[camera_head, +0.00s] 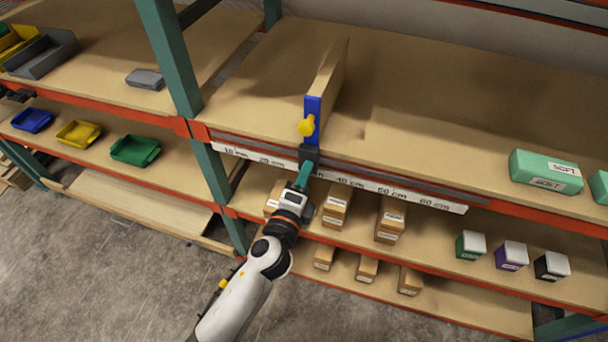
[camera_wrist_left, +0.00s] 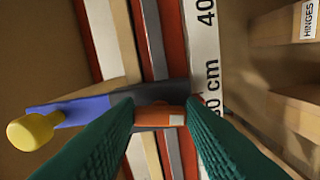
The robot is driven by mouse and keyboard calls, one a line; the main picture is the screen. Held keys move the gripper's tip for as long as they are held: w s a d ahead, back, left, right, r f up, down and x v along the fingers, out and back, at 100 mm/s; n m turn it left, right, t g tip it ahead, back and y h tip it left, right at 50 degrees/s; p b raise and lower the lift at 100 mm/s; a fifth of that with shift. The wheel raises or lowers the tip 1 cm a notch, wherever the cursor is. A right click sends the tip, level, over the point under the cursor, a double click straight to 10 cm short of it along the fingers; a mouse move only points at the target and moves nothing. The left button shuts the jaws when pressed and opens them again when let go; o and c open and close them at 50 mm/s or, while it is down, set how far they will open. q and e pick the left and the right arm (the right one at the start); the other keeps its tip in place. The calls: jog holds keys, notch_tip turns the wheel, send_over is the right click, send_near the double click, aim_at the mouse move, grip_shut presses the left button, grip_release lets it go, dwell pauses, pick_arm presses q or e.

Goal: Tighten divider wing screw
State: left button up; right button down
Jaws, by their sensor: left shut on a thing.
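The divider (camera_head: 331,75) is an upright wooden panel on the upper shelf, with a blue front bracket (camera_head: 312,118) and a yellow knob (camera_head: 306,126). The bracket and knob also show at the left of the left wrist view. A dark clamp (camera_head: 308,153) sits below the bracket at the shelf's front rail, near the 30 cm mark. My left gripper (camera_head: 305,170) reaches up to this clamp from below. In the left wrist view, its green fingers are shut on a small orange piece under the clamp, apparently the wing screw (camera_wrist_left: 160,116). My right gripper is not in view.
A white ruler strip (camera_head: 390,189) runs along the shelf edge. Small cardboard boxes (camera_head: 390,222) stand on the shelf below, near my left arm. A green box (camera_head: 545,172) lies at the right of the upper shelf. A green upright post (camera_head: 172,60) stands left of the divider.

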pick_arm(q)
jog(key=m, duration=0.5)
jog(key=shift+s+f+p, duration=0.1)
jog(key=shift+f+p, duration=0.3)
jog(key=shift+f+m, duration=0.1)
jog(key=shift+m, duration=0.2)
jog(key=o, duration=0.9)
jog(key=shift+a, duration=0.1)
jog(key=shift+o, duration=0.5)
jog(key=shift+s+r, duration=0.1)
jog(key=shift+r, duration=0.2)
jog(key=b+v, duration=0.3)
jog(key=v, duration=0.9)
